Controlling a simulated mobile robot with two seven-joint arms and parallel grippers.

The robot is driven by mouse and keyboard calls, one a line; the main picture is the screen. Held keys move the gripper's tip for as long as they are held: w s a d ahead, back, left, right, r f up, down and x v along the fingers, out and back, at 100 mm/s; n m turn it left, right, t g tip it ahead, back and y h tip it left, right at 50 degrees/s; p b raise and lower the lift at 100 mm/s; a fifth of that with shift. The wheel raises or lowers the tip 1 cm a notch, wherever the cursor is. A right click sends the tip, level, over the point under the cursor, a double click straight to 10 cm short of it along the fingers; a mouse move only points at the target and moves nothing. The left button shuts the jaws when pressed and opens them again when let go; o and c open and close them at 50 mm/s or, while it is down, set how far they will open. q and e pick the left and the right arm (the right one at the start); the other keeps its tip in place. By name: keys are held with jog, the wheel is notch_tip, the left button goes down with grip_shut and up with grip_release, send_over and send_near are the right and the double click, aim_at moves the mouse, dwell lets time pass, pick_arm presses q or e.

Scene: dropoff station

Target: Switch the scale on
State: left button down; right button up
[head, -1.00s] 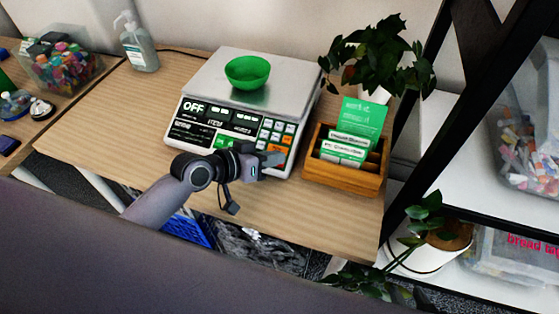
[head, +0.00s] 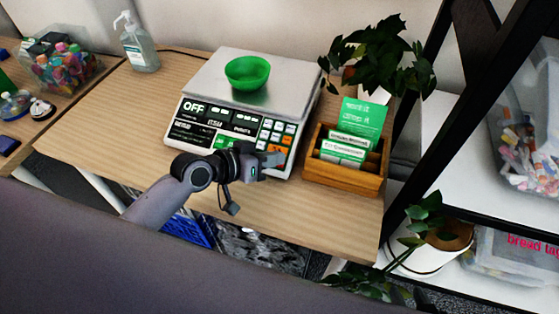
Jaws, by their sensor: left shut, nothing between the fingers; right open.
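The scale (head: 215,85) stands on the wooden table, with a flat metal plate on top and a sloped front panel of displays and coloured keys. Its display (head: 194,107) reads "OFF". A green bowl (head: 247,73) sits on the plate. My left gripper (head: 277,159) is shut and empty, at the lower right of the key panel, and hides some of the keys. I cannot tell whether its fingertips touch the panel. My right gripper is not in view.
A wooden card box (head: 343,175) with green and white cards stands right of the scale, close to my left gripper. A potted plant (head: 378,55) is behind it. A sanitizer bottle (head: 140,48) stands at the back left. The wooden table (head: 110,112) is clear left of the scale.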

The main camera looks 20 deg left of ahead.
pick_arm(q)
jog(key=shift+f, duration=0.15)
dwell(0.4)
jog(key=shift+w+f, duration=0.2)
jog(key=shift+f, duration=0.05)
jog(key=shift+w+f+b, duration=0.1)
jog(key=shift+f+b, duration=0.3)
jog(key=shift+b, duration=0.2)
dwell(0.4)
dwell(0.4)
jog(key=shift+s+r+p, duration=0.35)
jog(key=shift+r+p, duration=0.4)
jog(key=shift+p, duration=0.25)
jog(key=r+p, duration=0.1)
jog(key=s+r+p, duration=0.1)
jog(key=r+p, duration=0.1)
jog(key=s+r+p, duration=0.1)
jog(key=shift+r, duration=0.3)
